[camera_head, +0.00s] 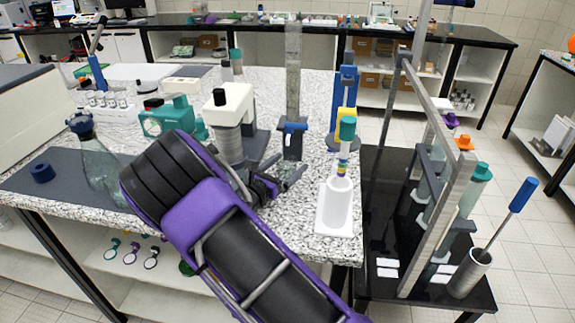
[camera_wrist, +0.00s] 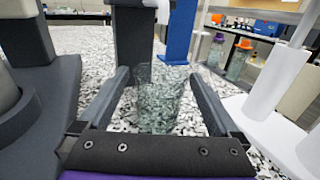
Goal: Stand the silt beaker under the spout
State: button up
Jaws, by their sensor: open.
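A clear glass beaker (camera_wrist: 160,100) stands upright on the speckled bench in the wrist view, empty as far as I can see. No label is readable, so I cannot tell if it is the silt beaker. My gripper (camera_wrist: 160,76) is open, with one finger on each side of the beaker and a visible gap to each. In the head view my gripper (camera_head: 290,170) is low over the bench, right of a white-topped device with a ribbed grey stack (camera_head: 230,120); the beaker is hard to make out there.
A dark stand with a tall clear column (camera_head: 293,80) and blue knob rises just beyond my gripper. A white holder (camera_head: 335,208) with a teal-capped tool stands to the right, at the bench edge. A blue stand (camera_head: 345,95) is behind it. Glass flask (camera_head: 100,165) at left.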

jog(key=v, duration=1.7)
jog(key=s+a+p, duration=0.1)
jog(key=s+a, duration=0.1)
jog(key=s, duration=0.7)
jog(key=shift+p, duration=0.3)
